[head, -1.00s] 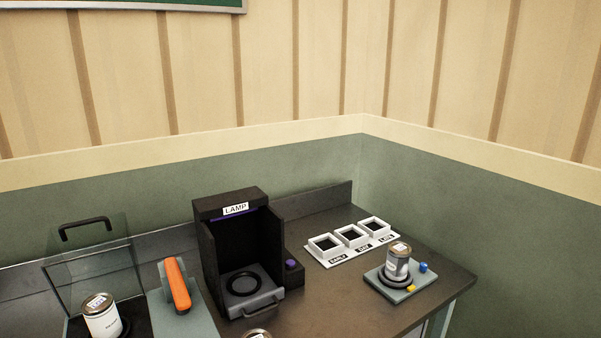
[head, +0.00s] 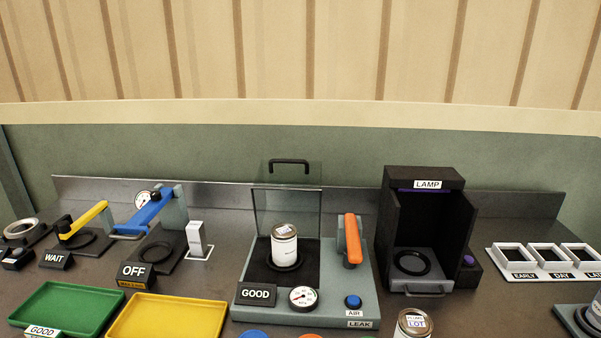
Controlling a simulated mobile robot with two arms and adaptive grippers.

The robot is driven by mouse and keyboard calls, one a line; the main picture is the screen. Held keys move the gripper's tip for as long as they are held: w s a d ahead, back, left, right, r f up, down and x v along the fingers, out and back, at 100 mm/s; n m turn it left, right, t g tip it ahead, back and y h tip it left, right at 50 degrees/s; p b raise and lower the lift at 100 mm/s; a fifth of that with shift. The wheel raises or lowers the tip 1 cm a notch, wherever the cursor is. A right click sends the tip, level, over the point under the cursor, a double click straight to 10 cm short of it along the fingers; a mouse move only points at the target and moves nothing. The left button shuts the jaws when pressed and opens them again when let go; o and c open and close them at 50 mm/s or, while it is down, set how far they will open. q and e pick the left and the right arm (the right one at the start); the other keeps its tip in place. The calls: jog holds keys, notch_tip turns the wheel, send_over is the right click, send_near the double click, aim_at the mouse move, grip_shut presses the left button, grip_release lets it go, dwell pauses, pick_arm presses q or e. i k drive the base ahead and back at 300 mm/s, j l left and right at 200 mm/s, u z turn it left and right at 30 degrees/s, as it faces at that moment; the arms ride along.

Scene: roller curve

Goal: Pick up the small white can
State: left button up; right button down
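A white can (head: 284,250) with a brown-gold lid stands upright on a dark ring inside the clear-walled leak station (head: 338,306). A second can (head: 412,327) with a lid label reading "LOT" stands in front of the lamp box, cut off by the bottom edge. Part of a third can (head: 597,312) shows at the right edge on a grey-green pad. I cannot tell for sure which is the small one. Neither of my grippers is in view.
The black lamp box (head: 448,235) has an empty ring. Three square white holders (head: 547,257) stand right of it. A green tray (head: 66,308) and yellow tray (head: 168,318) lie empty at front left, before the blue-lever press (head: 150,215) and yellow-lever device (head: 82,222).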

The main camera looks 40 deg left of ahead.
aim_at(284, 235)
jog(key=u, duration=1.25)
jog(key=j+z, duration=0.1)
jog(key=k+j, duration=0.05)
